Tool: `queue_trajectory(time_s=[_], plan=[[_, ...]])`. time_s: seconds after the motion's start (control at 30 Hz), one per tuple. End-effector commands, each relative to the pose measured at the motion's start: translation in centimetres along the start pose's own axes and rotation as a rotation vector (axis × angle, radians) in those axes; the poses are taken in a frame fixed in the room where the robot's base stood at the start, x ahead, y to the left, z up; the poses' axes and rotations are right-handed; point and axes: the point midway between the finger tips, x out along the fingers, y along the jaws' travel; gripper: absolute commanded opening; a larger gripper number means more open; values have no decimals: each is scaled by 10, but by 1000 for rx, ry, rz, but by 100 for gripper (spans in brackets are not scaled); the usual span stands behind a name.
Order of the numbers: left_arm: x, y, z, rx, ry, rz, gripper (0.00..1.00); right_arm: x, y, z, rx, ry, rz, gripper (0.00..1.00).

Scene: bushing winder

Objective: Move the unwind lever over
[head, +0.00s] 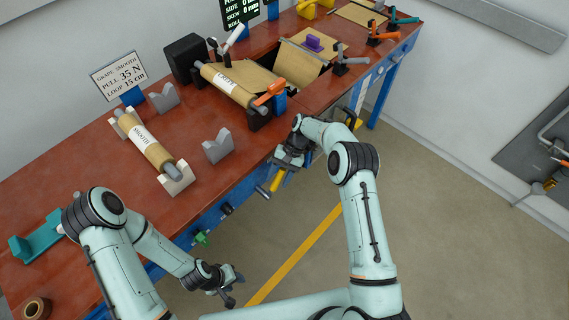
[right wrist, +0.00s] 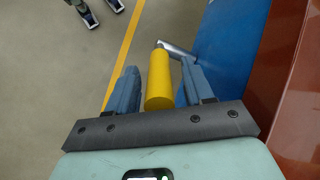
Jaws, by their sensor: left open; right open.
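A lever with a yellow handle (head: 277,181) sticks out from the blue front of the bench. In the right wrist view the yellow handle (right wrist: 160,82) stands between the two fingers of my right gripper (right wrist: 155,88), and its metal arm (right wrist: 178,49) runs toward the blue panel. My right gripper (head: 281,172) is open around the handle; firm contact cannot be seen. My left gripper (head: 229,289) is open and empty, low in front of the bench. An orange lever (head: 270,92) sits at the end of the mounted roll (head: 228,84). No label shows which lever is the unwind one.
The red bench top (head: 225,185) carries a SMOOTH roll (head: 150,147) on grey cradles and a spare grey V-block (head: 217,146). A green knob (head: 201,238) and a dark knob (head: 227,208) stick out of the bench front. Floor beside the yellow line (head: 295,253) is clear.

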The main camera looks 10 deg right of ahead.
Motion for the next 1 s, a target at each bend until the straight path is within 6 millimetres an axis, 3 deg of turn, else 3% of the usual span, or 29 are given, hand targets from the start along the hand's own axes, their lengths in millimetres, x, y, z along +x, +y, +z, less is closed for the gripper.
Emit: queue_trajectory(time_s=[0.47, 0.7, 1.0], plan=[[0, 0, 0, 0, 0, 0, 43, -103, 1, -1, 1, 5, -1, 52], [0, 0, 0, 0, 0, 0, 43, -122, 0, 0, 0, 2, -1, 52], [0, 0, 0, 0, 0, 0, 43, -125, 0, 0, 0, 1, 0, 52]])
